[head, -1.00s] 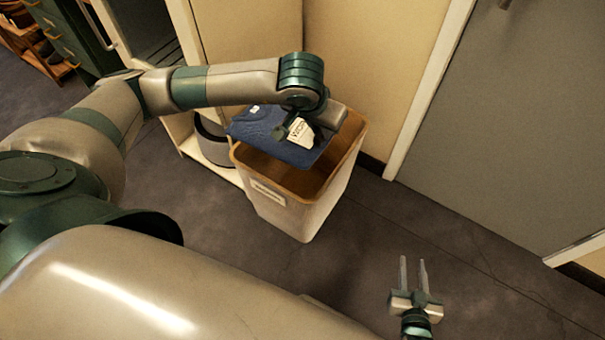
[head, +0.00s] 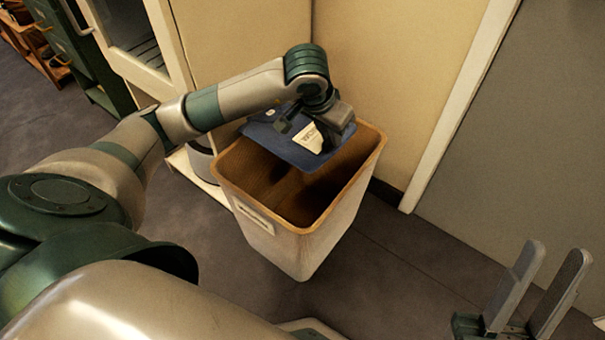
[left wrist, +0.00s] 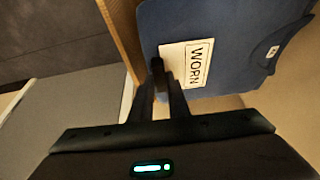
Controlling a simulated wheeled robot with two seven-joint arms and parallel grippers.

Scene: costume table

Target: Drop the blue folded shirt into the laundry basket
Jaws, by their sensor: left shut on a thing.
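The blue folded shirt (head: 292,143) has a white tag reading "WORN" and is held flat above the back part of the laundry basket's opening. My left gripper (head: 308,127) is shut on the shirt near the tag. In the left wrist view the shirt (left wrist: 232,35) fills the upper right, with the fingertips (left wrist: 163,80) at the tag's edge. The laundry basket (head: 300,235) is a pale bin with a brown rim, upright on the floor; its visible inside looks empty. My right gripper (head: 537,290) is open and empty at the lower right, apart from the basket.
A wall (head: 400,70) stands behind the basket, and a grey door (head: 530,130) is to the right. A pale low shelf (head: 205,178) is just left of the basket. The dark floor (head: 400,270) in front and to the right is clear.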

